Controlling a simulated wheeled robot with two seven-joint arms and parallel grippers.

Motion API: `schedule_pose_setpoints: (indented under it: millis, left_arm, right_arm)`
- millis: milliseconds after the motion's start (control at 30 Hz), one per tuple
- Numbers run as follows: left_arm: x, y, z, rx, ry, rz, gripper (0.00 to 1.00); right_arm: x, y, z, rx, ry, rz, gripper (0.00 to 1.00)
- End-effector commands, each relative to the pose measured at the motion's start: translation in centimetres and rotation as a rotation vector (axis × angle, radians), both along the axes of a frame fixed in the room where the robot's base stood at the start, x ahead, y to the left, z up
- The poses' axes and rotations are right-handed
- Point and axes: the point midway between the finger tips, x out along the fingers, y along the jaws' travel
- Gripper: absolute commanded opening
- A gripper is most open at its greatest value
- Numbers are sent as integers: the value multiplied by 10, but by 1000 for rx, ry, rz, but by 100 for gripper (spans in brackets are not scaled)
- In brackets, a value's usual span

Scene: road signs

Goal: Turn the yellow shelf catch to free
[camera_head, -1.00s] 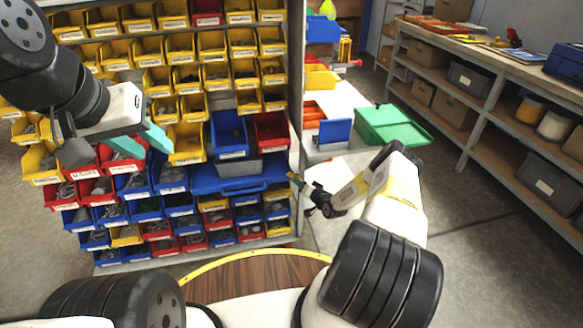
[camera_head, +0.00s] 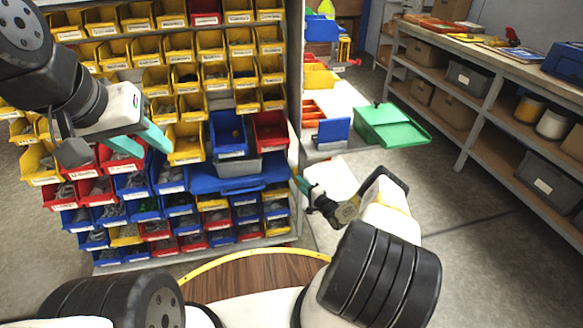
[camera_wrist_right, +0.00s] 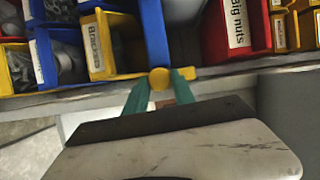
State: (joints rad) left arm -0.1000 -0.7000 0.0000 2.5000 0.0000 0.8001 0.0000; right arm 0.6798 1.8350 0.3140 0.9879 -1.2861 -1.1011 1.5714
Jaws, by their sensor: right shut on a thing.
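The yellow shelf catch (camera_wrist_right: 159,78) shows in the right wrist view as a round knob with a short yellow bar reaching to the right along the grey shelf edge. My right gripper (camera_wrist_right: 160,91) has its teal fingers shut on the catch, one on each side of the knob. In the head view my right gripper (camera_head: 303,186) is at the right side of the bin shelf, and I cannot make out the catch there. My left gripper (camera_head: 141,142) is open and empty in front of the bins at the left.
The shelf holds many yellow, red and blue bins (camera_head: 228,133). A blue tray (camera_head: 240,176) juts from its middle. To the right stand a green container (camera_head: 390,127) and a long workbench with shelves (camera_head: 490,70). The floor between is clear.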

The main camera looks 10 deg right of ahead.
Motion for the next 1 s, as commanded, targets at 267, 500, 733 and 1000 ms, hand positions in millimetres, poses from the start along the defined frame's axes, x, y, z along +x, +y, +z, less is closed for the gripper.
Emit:
schedule_pose_setpoints:
  millis: [267, 500, 733, 1000]
  left_arm:
    - [0, 0, 0, 0, 0, 0, 36]
    - [0, 0, 0, 0, 0, 0, 36]
    - [0, 0, 0, 0, 0, 0, 36]
    - [0, 0, 0, 0, 0, 0, 36]
  right_arm:
    - [0, -2, -1, 60, 4, -3, 0]
    - [0, -2, -1, 66, 4, -4, 0]
    - [0, -2, -1, 66, 5, -5, 38]
    - [0, -1, -1, 65, 3, -3, 51]
